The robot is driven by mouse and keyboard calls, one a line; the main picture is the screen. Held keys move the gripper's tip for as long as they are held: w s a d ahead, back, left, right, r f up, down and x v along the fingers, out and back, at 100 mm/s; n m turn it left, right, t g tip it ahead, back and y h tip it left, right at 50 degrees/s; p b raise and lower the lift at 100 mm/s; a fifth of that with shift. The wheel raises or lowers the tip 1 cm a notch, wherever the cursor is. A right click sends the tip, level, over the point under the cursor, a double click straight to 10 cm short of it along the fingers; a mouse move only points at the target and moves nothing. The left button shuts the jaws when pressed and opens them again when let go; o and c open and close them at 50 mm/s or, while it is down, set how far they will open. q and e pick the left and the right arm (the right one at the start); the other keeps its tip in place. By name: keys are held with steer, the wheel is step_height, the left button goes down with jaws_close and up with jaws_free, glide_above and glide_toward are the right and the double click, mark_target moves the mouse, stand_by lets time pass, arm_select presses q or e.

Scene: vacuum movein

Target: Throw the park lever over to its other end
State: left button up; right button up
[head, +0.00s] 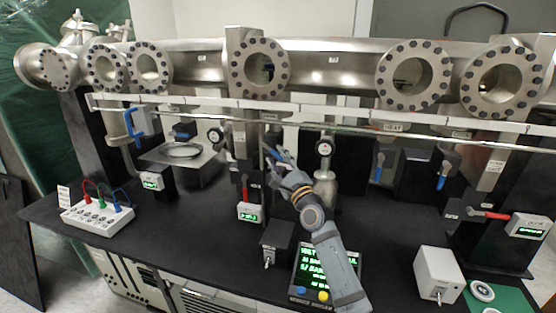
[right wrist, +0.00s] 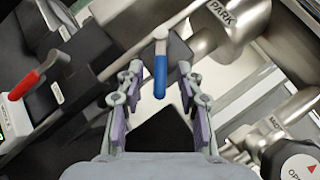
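The park lever (right wrist: 160,68) has a blue handle on a grey metal stem and shows in the right wrist view, beside a steel pipe piece marked PARK (right wrist: 222,14). My right gripper (right wrist: 158,98) is open, with its two fingers on either side of the blue handle in that picture. I see no clear contact, and cannot tell how far beyond the fingertips the handle lies. In the head view my right gripper (head: 272,157) reaches up near the middle of the bench, and the lever is hard to make out there. My left gripper is not in view.
A red lever (head: 245,188) stands left of my right arm, and other blue levers (head: 378,167) stand to the right. A gauge (head: 324,148) and bottle are close on the right. A horizontal rail (head: 330,127) crosses above the gripper. A screen panel (head: 308,262) lies below.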

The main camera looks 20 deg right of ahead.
steer(key=v, duration=1.2)
steer(key=shift+r, duration=0.1)
